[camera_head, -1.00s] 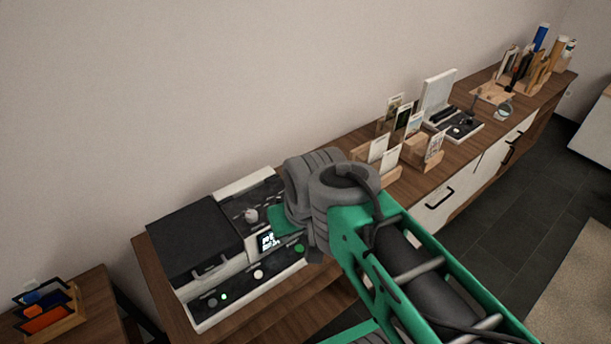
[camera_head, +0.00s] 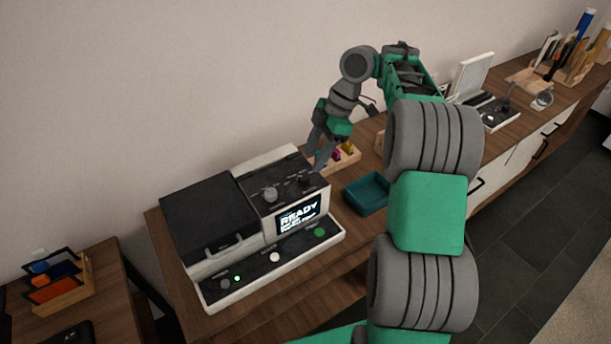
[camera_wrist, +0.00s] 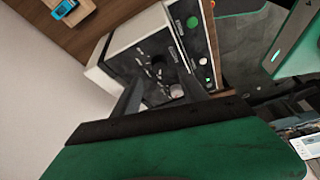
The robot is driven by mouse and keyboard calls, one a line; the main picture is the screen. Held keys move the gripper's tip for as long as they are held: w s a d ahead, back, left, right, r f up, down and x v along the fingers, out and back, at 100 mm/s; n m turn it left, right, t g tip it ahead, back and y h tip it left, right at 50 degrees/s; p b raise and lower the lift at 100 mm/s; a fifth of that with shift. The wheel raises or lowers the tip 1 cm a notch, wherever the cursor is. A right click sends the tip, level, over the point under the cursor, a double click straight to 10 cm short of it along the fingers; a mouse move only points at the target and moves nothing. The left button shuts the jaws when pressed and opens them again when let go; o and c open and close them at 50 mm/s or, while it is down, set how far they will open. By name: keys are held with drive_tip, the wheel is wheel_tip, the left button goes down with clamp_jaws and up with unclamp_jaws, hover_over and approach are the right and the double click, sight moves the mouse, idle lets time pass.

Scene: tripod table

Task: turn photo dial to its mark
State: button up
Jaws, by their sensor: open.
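The photo machine (camera_head: 225,262) is a white box with a black lid and a dark control panel. On its upper panel are a pale round knob (camera_head: 270,194) and a dark knob (camera_head: 305,181); I cannot tell which is the photo dial, and the mark is too small to read. The pale knob (camera_wrist: 176,91) shows too.
The machine's screen (camera_head: 298,218) reads READY. A green button (camera_head: 320,232) and a white button (camera_head: 274,257) sit on the front strip. A teal tray (camera_head: 367,194) and a wooden holder with coloured pieces (camera_head: 345,157) stand close on the right. The wall is behind.

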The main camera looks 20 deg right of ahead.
sight(303, 176)
drive_tip(key=b+x, duration=0.2)
drive_tip(key=x, duration=0.4)
drive_tip(key=shift+a+f+b, duration=0.2)
drive_tip(key=shift+f+b, duration=0.05)
drive_tip(key=shift+b, duration=0.1)
drive_tip(key=shift+c, duration=0.3)
clamp_jaws()
